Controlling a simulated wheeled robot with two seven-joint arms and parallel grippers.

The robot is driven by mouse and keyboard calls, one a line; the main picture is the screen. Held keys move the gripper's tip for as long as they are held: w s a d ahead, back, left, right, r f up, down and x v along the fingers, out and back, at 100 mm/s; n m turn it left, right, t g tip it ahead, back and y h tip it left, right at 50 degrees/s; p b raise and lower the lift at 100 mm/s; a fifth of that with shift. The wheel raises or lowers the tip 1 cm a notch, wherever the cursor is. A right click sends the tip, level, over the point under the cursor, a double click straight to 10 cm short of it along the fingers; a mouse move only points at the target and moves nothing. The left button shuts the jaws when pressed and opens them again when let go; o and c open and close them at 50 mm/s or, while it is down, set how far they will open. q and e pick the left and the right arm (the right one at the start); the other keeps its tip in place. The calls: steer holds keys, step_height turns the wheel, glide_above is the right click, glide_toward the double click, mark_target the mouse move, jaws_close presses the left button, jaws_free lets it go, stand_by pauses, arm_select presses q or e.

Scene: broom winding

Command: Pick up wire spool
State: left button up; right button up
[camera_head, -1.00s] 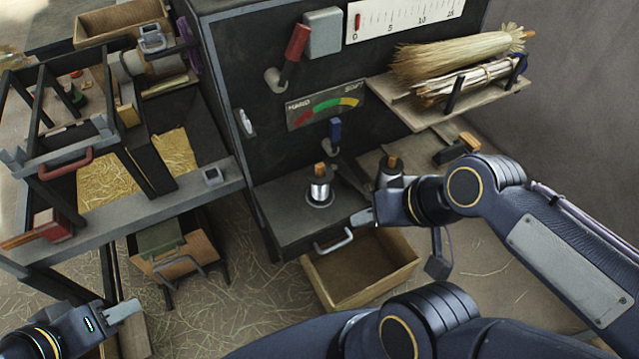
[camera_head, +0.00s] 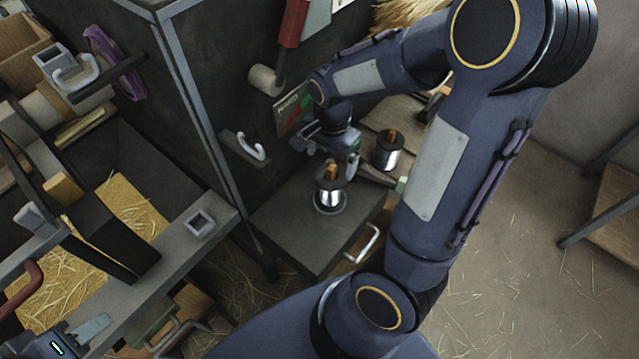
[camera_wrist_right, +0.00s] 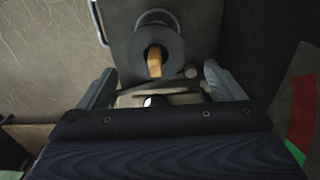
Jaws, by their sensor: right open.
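A wire spool (camera_head: 328,190) with silver wire, a dark top and a wooden peg stands upright on the dark shelf of the machine. A second silver spool (camera_head: 387,152) stands on the wooden board to its right. My right gripper (camera_head: 335,160) is just above and behind the first spool, largely covered by its own arm. In the right wrist view the open fingers (camera_wrist_right: 158,88) point towards the spool's dark round top (camera_wrist_right: 158,48) and peg, with nothing between them. My left gripper (camera_head: 85,335) is at the bottom left edge, apart from the spools; its jaw state is unclear.
The machine's dark front panel (camera_head: 235,60) with a red-handled lever (camera_head: 292,25) rises behind the shelf. A grey bench frame (camera_head: 180,250) with straw (camera_head: 130,205) is at the left. A metal handle (camera_head: 362,245) sticks out at the shelf's front. Open floor lies at the right.

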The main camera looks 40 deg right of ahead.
mark_target(331, 177)
steer(key=f, duration=0.2)
steer(key=f+b, duration=0.1)
steer(key=f, duration=0.4)
steer(key=shift+s+f+b, duration=0.2)
steer(key=shift+s+b, duration=0.05)
steer(key=shift+b, duration=0.05)
steer(key=shift+r, duration=0.1)
steer(key=c, duration=1.4)
